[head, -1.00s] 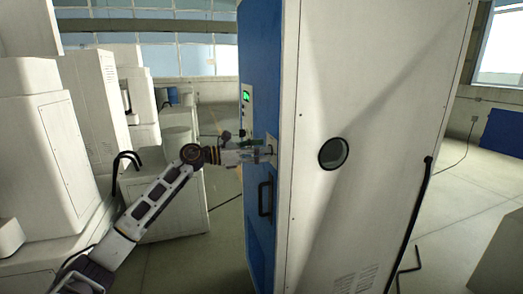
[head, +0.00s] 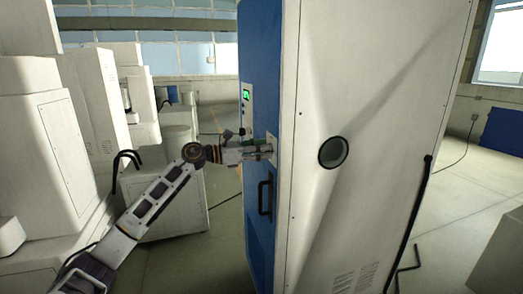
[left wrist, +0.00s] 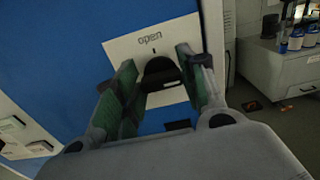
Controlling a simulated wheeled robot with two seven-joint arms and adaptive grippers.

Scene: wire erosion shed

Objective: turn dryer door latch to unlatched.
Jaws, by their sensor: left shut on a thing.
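The dryer is a tall cabinet with a blue door (head: 258,100) and a white side. Its latch (left wrist: 161,72) is a black knob on a white plate (left wrist: 122,48) in the left wrist view. The word "open" and a short dark mark are on the plate above the knob. My left gripper (head: 264,149) reaches the door from the left in the head view. In the left wrist view its green-padded fingers (left wrist: 158,68) are on both sides of the knob, shut on it. The fingers hide part of the knob and plate. My right gripper is not in view.
A black door handle (head: 265,196) sits below the latch, close under my gripper. A panel with a green display (head: 246,95) is above it. White machines (head: 45,150) stand at the left. Open floor (head: 215,225) lies before the door.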

